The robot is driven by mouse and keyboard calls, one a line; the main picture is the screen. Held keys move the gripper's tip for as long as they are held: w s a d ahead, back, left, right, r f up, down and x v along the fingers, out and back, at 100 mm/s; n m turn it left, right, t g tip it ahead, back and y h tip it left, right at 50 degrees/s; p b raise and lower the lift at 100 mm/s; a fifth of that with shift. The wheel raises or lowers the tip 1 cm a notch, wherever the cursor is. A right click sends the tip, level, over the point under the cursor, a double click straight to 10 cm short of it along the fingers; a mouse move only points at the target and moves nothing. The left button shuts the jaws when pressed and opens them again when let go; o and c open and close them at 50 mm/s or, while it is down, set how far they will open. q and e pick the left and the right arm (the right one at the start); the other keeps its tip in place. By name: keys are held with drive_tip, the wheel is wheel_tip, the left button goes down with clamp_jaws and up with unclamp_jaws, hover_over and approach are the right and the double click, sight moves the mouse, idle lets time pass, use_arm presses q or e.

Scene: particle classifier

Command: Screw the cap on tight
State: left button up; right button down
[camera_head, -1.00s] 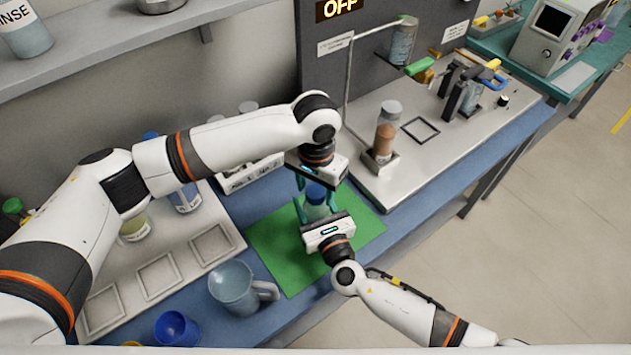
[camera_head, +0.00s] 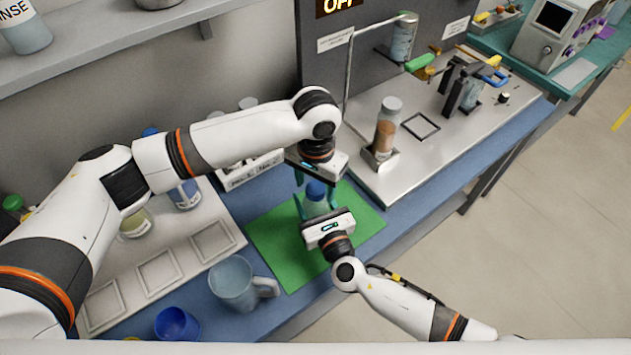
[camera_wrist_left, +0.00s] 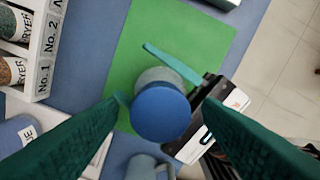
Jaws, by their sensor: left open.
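A small clear bottle (camera_head: 315,208) with a blue cap (camera_head: 316,189) stands upright over the green mat (camera_head: 279,268). The left wrist view shows the cap (camera_wrist_left: 160,111) from above, covering much of the bottle (camera_wrist_left: 160,76). My left gripper (camera_head: 307,182) points down from above. Its fingers (camera_wrist_left: 157,125) are open on both sides of the cap, with a gap showing on the right. My right gripper (camera_head: 315,210) reaches in from the front, its teal fingers shut on the bottle's body below the cap. The cap's thread is hidden.
A clear pitcher (camera_head: 232,281) and a blue cup (camera_head: 177,325) stand left of the mat. A tray with square recesses (camera_head: 157,275) lies further left. A metal platform (camera_head: 447,146) with a brown-filled tube (camera_head: 385,137) stands at right. The mat's right part is bare.

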use_arm(q)
wheel_tip(320, 180, up, 12)
idle(0.6)
use_arm(e)
drive_tip(key=shift+c, duration=2.2)
unclamp_jaws()
use_arm(q)
drive_tip(key=shift+f+b, duration=1.15)
use_arm(e)
drive_tip(key=v, duration=1.2)
